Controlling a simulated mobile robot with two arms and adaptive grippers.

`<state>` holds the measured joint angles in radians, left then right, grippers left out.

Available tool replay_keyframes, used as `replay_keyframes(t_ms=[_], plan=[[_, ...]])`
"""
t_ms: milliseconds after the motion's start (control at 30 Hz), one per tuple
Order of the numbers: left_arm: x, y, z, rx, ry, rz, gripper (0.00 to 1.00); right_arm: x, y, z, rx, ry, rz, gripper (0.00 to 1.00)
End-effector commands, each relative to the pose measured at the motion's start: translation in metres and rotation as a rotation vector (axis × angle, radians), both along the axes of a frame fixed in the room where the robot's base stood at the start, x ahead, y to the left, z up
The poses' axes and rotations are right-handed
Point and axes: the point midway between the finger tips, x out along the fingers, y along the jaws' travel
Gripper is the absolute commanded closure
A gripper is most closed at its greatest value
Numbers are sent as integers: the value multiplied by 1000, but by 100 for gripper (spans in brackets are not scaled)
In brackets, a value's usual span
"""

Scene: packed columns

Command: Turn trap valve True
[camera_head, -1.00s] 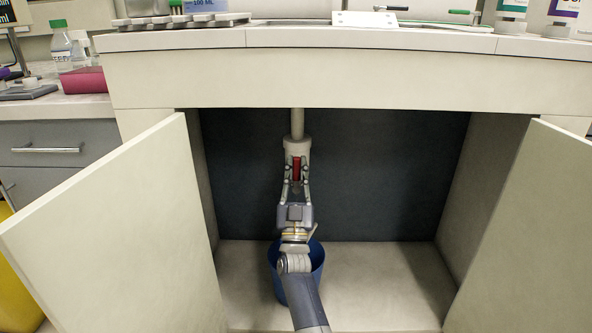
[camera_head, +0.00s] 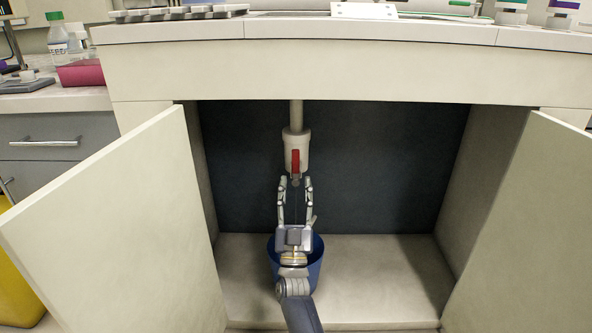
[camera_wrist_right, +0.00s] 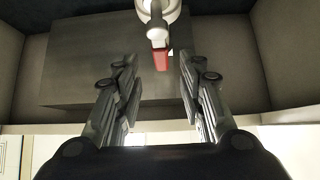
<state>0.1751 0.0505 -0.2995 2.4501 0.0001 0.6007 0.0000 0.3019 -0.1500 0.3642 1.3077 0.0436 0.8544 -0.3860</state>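The trap (camera_head: 296,143) is a white cylinder on a pipe under the counter. Its red valve handle (camera_head: 296,161) hangs upright on the front of it. In the right wrist view the red handle (camera_wrist_right: 161,58) shows at the top middle, beyond the fingertips. My right gripper (camera_head: 295,182) is just below the handle. Its fingers are apart with nothing between them, and the handle looks clear of them. The right gripper also shows open in the right wrist view (camera_wrist_right: 153,65). My left gripper is not in view.
A blue bucket (camera_head: 314,266) stands on the cabinet floor (camera_head: 375,285) below the trap, partly hidden by my arm. Open cabinet doors stand at left (camera_head: 125,225) and right (camera_head: 530,230). The counter (camera_head: 320,75) spans above. The cabinet's right side is clear.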

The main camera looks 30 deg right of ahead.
Motion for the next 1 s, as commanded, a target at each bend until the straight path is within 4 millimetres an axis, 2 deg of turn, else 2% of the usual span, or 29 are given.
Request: replay_keyframes(t_ms=[100, 300, 1000], plan=[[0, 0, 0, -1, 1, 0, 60, -14, 10, -17, 1, 2, 1, 63], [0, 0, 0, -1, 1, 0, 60, -26, 19, -32, 0, 0, 0, 63], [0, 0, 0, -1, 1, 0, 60, -29, 20, -35, 0, 0, 0, 63]])
